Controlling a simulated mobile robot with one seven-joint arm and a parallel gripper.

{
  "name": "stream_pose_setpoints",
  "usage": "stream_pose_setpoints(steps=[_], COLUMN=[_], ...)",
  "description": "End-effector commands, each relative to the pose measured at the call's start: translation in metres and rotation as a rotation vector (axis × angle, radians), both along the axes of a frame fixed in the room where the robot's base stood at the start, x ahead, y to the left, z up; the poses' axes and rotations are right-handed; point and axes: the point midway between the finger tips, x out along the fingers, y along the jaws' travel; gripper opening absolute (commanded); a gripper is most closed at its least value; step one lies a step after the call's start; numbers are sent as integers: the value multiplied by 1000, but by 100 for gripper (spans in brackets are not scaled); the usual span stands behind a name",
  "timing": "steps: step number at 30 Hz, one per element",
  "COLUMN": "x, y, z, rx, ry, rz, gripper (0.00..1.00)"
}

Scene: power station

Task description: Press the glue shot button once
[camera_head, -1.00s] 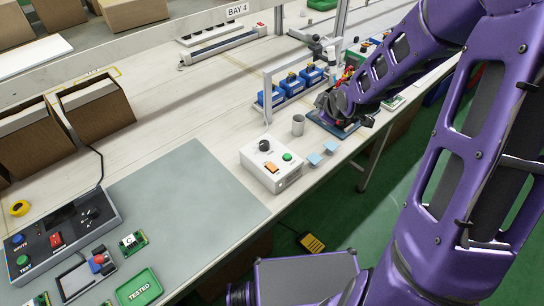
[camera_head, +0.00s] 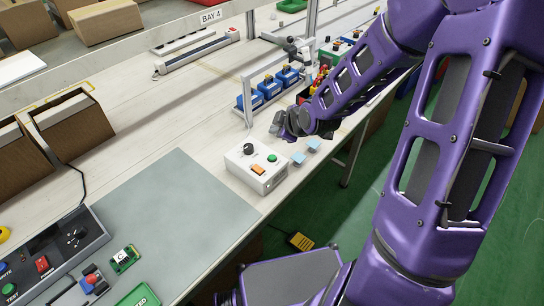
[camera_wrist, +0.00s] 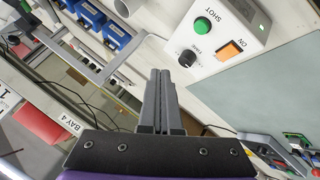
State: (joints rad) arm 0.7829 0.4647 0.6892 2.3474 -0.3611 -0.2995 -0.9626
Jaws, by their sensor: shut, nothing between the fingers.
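The glue box is white (camera_head: 250,178), with a green button (camera_head: 272,158), a black knob (camera_head: 248,149) and an orange switch (camera_head: 258,170) on top. The wrist view shows the green button (camera_wrist: 202,26) beside the word SHOT at upper right, and the black knob (camera_wrist: 187,57) below it. My gripper (camera_wrist: 161,72) is shut and empty. In the wrist view its fingertips appear just left of the knob, apart from the button.
Two light-blue pieces (camera_head: 313,145) lie right of the box near the table edge. A rack of blue bins (camera_head: 270,88) stands behind.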

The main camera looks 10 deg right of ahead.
Motion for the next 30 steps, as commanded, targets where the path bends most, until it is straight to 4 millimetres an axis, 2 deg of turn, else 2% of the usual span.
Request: stream_pose_setpoints(steps=[9,15,21,30], x=[0,0,0,0], y=[0,1,0,0], z=[-52,-72,-79,-79], rx=[1,-1,-2,-1], ry=[2,1,1,1], rz=[0,1,1,1], gripper=[0,0,0,0])
